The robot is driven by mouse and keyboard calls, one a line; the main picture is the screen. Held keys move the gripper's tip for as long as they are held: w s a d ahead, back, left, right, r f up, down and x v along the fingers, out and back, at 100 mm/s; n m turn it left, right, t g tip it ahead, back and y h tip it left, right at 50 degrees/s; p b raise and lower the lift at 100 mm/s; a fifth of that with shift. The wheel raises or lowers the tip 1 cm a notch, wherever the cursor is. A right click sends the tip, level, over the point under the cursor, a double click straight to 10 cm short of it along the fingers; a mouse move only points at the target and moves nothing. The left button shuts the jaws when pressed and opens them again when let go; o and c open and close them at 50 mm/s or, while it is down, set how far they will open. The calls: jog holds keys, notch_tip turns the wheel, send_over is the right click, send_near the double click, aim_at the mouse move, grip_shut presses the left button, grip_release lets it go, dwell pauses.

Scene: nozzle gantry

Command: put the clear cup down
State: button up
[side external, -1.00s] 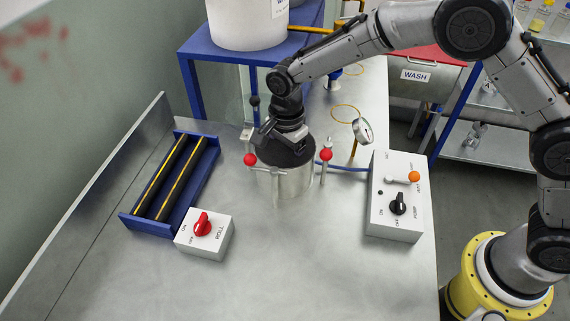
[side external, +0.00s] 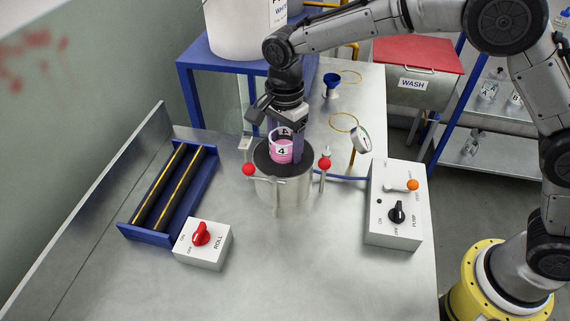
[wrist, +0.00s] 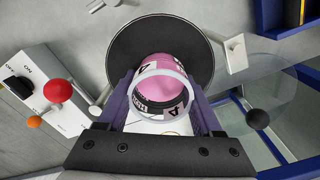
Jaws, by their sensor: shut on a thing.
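The clear cup (side external: 281,152) holds pink contents and wears a white band marked 4. It also shows in the wrist view (wrist: 163,88), between the purple fingers. My gripper (side external: 287,140) is shut on the cup from above.
Red-knobbed clamps (side external: 248,169) (side external: 324,164) flank the pot, with a gauge (side external: 361,139) behind. A pump box (side external: 395,222) stands right. A blue roller tray (side external: 149,238) and roll switch box (side external: 204,252) stand left. The front bench is clear.

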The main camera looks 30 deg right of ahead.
notch_tip(320, 180, up, 10)
jog(key=d+n, duration=0.3)
jog(key=d, duration=0.8)
jog(key=f, duration=0.8)
jog(key=w+f, duration=0.1)
jog(key=f, duration=0.3)
jog(key=shift+d+f, duration=0.15)
jog(key=shift+d, duration=0.25)
jog(key=shift+f, duration=2.8)
jog(key=shift+f, duration=0.15)
jog(key=o, duration=1.2)
jog(key=shift+c, duration=0.2)
